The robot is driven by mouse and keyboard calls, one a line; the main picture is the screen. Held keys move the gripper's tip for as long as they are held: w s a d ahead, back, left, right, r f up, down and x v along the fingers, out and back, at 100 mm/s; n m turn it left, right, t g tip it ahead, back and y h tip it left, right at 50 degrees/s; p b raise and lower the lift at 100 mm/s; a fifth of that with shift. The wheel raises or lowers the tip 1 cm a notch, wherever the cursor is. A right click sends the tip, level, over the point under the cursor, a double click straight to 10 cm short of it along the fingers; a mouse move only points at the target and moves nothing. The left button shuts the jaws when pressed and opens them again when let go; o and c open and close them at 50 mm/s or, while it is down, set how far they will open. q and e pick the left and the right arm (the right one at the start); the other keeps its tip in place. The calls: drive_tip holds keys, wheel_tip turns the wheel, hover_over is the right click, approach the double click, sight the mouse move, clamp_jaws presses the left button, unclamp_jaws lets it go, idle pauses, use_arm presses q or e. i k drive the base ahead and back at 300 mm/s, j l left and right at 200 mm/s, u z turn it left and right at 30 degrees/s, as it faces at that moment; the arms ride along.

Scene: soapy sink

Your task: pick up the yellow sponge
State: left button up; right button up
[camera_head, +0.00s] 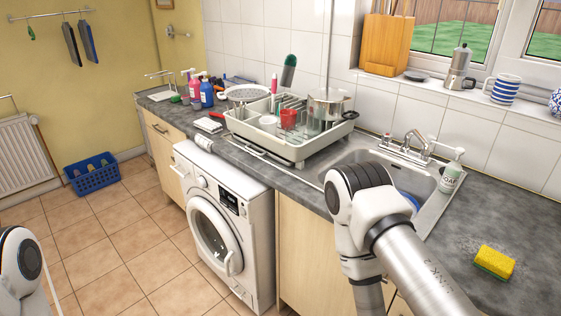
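The yellow sponge (494,262) lies flat on the grey countertop at the right, beyond the sink's right edge. Its top face is yellow, and a greenish layer shows along its lower edge. Nothing touches it. My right arm rises from the bottom right and bends in front of the sink, left of the sponge; its gripper is not visible. My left arm shows only at the bottom left edge, far from the sponge, and its gripper is out of view.
The sink (440,176) with its tap (417,143) lies behind my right arm. A dish rack (298,148) stands left of the sink. The counter around the sponge is clear.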

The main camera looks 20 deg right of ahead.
sight(497, 264)
drive_tip(key=z, duration=1.35)
